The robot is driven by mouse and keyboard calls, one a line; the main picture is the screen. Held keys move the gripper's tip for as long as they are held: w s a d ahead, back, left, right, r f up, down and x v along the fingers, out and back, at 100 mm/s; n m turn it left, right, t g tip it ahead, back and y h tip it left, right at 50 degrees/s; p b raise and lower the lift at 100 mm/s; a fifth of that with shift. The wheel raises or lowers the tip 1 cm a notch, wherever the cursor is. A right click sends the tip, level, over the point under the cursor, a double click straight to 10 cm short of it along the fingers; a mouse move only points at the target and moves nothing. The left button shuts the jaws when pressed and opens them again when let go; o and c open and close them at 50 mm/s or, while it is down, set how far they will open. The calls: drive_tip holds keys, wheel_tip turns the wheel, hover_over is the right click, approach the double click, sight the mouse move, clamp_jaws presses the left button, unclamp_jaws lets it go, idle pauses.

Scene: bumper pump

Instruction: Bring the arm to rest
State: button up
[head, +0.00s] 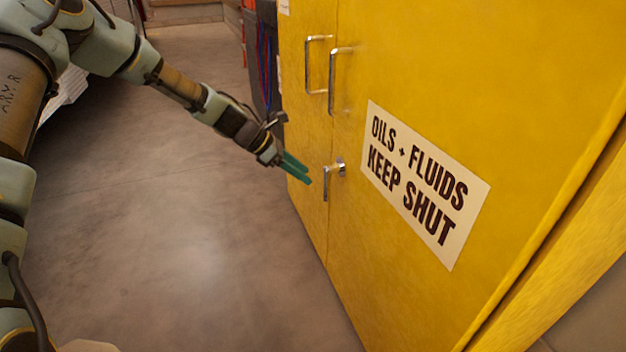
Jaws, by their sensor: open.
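My gripper (297,169) is at the end of my arm, which reaches in from the upper left of the head view. Its teal fingers are open and nothing shows between them. The fingertips point at the yellow cabinet (480,90), just left of a small silver latch handle (327,182) on its front. I cannot tell whether the fingers touch the cabinet.
The cabinet's two doors look shut, with two silver pull handles (317,65) and a sign (424,185) reading "OILS + FLUIDS KEEP SHUT". Red and blue cables (266,62) hang beyond the cabinet. The grey concrete floor (185,235) left of the cabinet is clear.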

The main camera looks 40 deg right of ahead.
drive_tip(key=shift+w+a+r, duration=0.15)
drive_tip(key=shift+a+r, duration=0.15)
idle(0.4)
drive_tip(key=w+a+r+m+t+y, duration=0.1)
drive_tip(key=w+a+r+m, duration=0.15)
drive_tip(key=a, duration=0.65)
drive_tip(key=w+a+r+m+t+y, duration=0.1)
drive_tip(key=w+a+m+t+y, duration=0.15)
drive_tip(key=a, duration=0.65)
drive_tip(key=w+a+r+m+t+y, duration=0.1)
drive_tip(key=w+a+r+m, duration=0.15)
drive_tip(key=a, duration=0.65)
drive_tip(key=s+a+r+m+t+y, duration=0.1)
drive_tip(key=s+a+r+m, duration=0.15)
drive_tip(key=a, duration=0.55)
drive_tip(key=s+a+r+m+y, duration=0.1)
drive_tip(key=s+a+r, duration=0.15)
drive_tip(key=a, duration=0.55)
drive_tip(key=s+a+r+m+t+y, duration=0.1)
drive_tip(key=s+a+m, duration=0.15)
drive_tip(key=a, duration=0.55)
wheel_tip(320, 180, up, 17)
drive_tip(key=p, duration=1.7)
drive_tip(key=shift+s+d+n, duration=0.25)
drive_tip(key=shift+d+n, duration=0.1)
